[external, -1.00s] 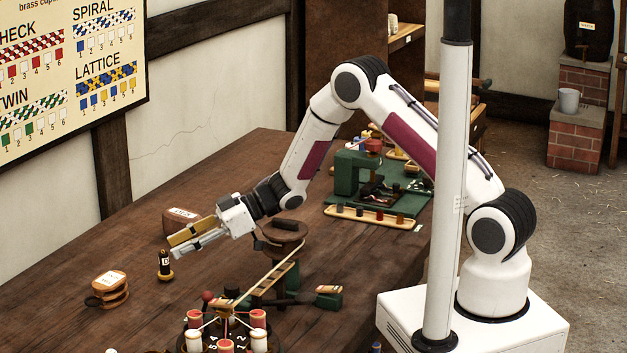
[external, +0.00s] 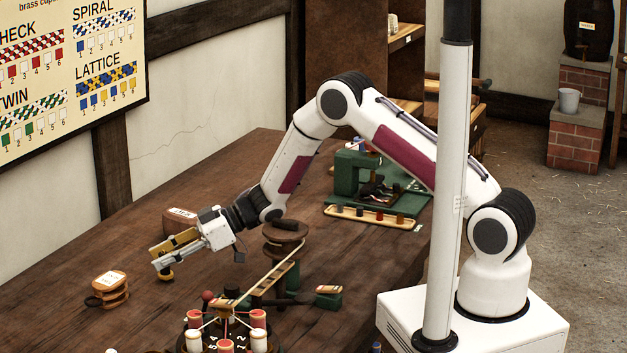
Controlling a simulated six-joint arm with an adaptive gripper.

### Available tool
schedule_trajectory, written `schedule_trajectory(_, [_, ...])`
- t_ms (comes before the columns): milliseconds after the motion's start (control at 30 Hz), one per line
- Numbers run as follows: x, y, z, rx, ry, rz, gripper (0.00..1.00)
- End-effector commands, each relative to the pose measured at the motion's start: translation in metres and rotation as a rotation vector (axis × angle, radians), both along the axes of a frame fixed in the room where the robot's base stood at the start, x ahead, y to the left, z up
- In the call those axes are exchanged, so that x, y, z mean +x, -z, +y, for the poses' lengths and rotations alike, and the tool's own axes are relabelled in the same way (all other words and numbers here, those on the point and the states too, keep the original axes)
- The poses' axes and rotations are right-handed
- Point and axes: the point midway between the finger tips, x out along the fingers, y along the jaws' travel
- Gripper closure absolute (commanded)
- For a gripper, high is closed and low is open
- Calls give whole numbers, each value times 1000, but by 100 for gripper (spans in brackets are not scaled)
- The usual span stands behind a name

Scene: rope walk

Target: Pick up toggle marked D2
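The tan finger and the grey finger look spread apart, one on each side of the toggle's place. I cannot tell whether either finger touches it.
A dark round-topped stand (external: 285,232) and a wheel of bobbins (external: 225,335) are to the right and front. Bench between is bare.

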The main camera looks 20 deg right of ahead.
Motion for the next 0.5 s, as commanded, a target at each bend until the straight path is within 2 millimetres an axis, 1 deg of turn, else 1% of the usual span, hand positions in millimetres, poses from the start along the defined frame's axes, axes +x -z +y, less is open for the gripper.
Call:
schedule_trajectory(100, [0, 0, 0, 0, 0, 0, 64])
schedule_trajectory(167, [0, 0, 0, 0, 0, 0, 80])
schedule_trajectory(200, [0, 0, 0, 0, 0, 0, 90])
schedule_trajectory(233, [0, 0, 0, 0, 0, 0, 98])
schedule_trajectory(267, [0, 0, 0, 0, 0, 0, 100])
schedule_trajectory(500, [0, 0, 0, 0, 0, 0, 100])
